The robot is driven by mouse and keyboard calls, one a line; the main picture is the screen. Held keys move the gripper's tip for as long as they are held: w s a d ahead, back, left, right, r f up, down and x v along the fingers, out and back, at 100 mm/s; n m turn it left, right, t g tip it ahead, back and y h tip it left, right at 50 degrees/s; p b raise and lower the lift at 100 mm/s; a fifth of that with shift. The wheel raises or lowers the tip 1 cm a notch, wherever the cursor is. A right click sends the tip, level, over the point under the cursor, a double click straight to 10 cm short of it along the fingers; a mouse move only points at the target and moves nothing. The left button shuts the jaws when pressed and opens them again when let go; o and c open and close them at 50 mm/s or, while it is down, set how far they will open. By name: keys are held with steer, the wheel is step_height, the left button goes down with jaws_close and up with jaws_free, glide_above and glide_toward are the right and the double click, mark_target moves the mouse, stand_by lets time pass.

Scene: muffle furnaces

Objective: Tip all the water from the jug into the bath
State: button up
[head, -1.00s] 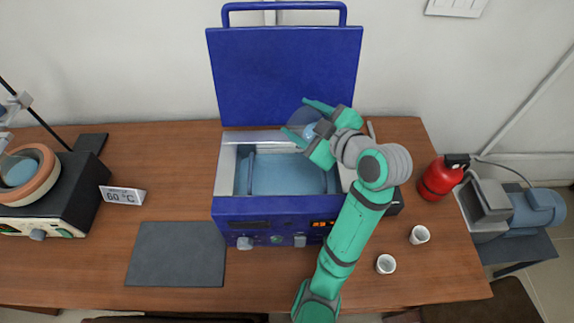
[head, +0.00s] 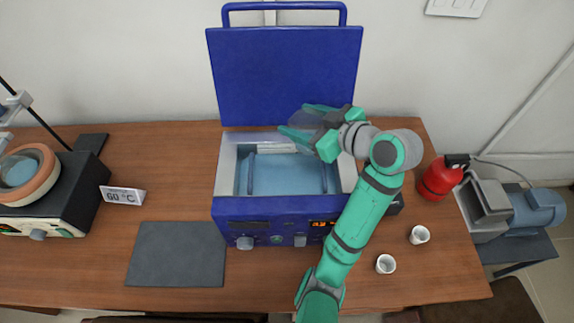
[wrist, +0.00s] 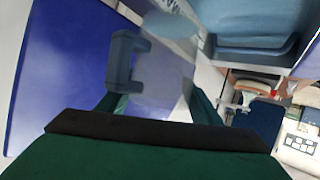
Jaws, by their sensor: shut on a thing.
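The jug (head: 304,119) is clear and hard to make out. My gripper (head: 309,122) is shut on it and holds it above the back right of the bath. The jug looks tipped towards the left in the head view. In the wrist view the clear jug (wrist: 158,75) sits between my fingers, with a pale blue patch at its far end that looks like water. The bath (head: 232,207) is a blue box with its lid up, and blue water (head: 285,176) lies inside. I cannot tell whether water is running out of the jug.
The raised blue lid (head: 285,75) stands behind the bath. Two white cups (head: 386,264) stand at the front right, and a red extinguisher (head: 436,180) at the right edge. A grey mat (head: 176,254) lies on the left, beside a 60 °C sign (head: 122,195).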

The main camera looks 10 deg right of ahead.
steer(key=shift+f+m+y, duration=0.2)
steer(key=shift+m+y, duration=0.1)
steer(key=shift+m, duration=0.2)
steer(key=shift+s, duration=0.1)
steer(key=shift+r, duration=0.1)
step_height(320, 180, up, 5)
steer(key=shift+a, duration=0.1)
stand_by(0.4)
